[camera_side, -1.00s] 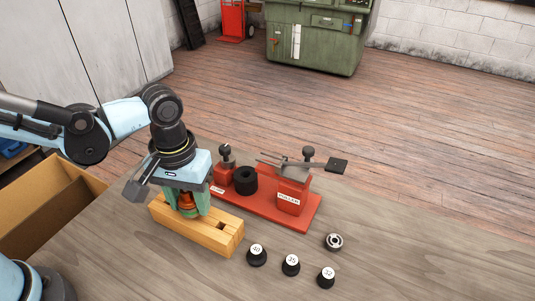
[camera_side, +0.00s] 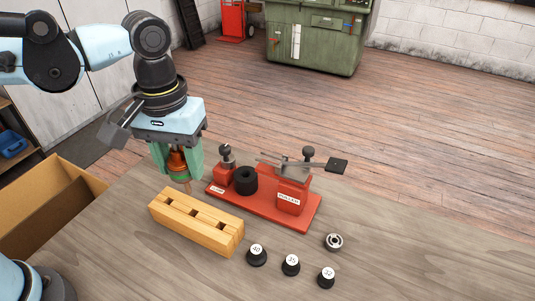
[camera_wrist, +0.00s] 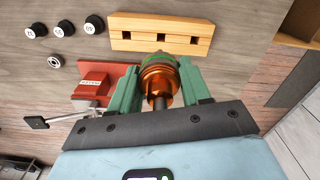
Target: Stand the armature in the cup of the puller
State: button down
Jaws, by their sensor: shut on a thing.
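The armature (camera_side: 178,163) has copper and green bands and a shaft that points down. My gripper (camera_side: 178,166) is shut on it and holds it upright above the far left end of the wooden block. In the wrist view the armature (camera_wrist: 158,78) sits between the two green fingers. The red puller (camera_side: 262,205) stands to the right of my gripper, with a black cup (camera_side: 245,181) on its base. In the wrist view the puller (camera_wrist: 98,70) is partly hidden behind a finger, and its cup is hidden.
The wooden block (camera_side: 172,212) has several square slots, all empty. Three black numbered pieces (camera_side: 291,264) and a metal ring (camera_side: 333,241) lie at the front right of the table. A cardboard box (camera_side: 40,205) is at the left. The puller's lever sticks out to the right.

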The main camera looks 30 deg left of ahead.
jog(key=w+d+r, duration=0.1)
jog(key=w+d, duration=0.3)
jog(key=w, duration=0.9)
jog(key=shift+s+a+f, duration=0.1)
jog(key=shift+s+f, duration=0.05)
jog(key=shift+f, duration=2.25)
jog(key=shift+d+f, duration=0.1)
jog(key=shift+d, duration=0.15)
jog(key=shift+c, duration=2.2)
grip_release()
notch_tip(320, 180, up, 8)
jog(key=shift+a, duration=0.2)
